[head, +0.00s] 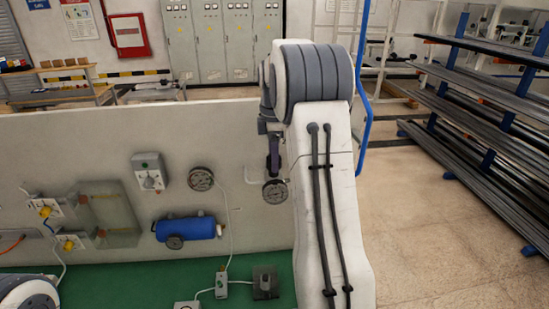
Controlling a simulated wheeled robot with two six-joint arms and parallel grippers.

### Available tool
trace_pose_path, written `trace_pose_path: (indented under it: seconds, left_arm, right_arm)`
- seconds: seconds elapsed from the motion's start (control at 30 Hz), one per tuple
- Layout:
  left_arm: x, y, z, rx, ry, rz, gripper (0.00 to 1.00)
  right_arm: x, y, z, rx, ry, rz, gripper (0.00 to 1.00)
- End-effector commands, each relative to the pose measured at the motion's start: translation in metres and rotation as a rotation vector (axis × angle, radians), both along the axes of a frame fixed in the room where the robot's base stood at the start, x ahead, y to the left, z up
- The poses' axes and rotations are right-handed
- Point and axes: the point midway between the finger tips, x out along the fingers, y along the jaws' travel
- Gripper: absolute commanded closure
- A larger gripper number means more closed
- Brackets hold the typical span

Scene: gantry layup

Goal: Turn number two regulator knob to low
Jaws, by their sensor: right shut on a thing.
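My right gripper (273,161) hangs in front of the upright panel, beside my white right arm. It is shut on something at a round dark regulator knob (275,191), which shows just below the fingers. The gripper and arm partly cover this spot, so the knob's number and setting cannot be read. A white pipe runs to it from the left. A round gauge (200,179) is on the panel to the left.
A blue cylinder (188,228) with a dark round part is low on the panel (95,150). Yellow-handled fittings (68,243) are at the left. Small boxes (264,283) lie on the green surface (130,292). A rack of dark bars (490,105) stands at the right.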

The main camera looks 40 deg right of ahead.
Motion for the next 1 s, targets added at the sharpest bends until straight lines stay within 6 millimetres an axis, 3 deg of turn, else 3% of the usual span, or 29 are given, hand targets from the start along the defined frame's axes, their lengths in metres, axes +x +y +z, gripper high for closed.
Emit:
trace_pose_path:
  seconds: [0.5, 1.0]
  left_arm:
    - [0.0, 0.0, -0.0002, 0.0, 0.0, 0.0, 0.5]
    - [0.0, 0.0, -0.0002, 0.0, 0.0, 0.0, 0.5]
  right_arm:
    - [-0.0047, -0.0012, -0.0027, 0.004, 0.017, 0.33, 1.0]
    - [-0.0046, -0.0009, -0.0027, 0.004, 0.017, 0.39, 1.0]
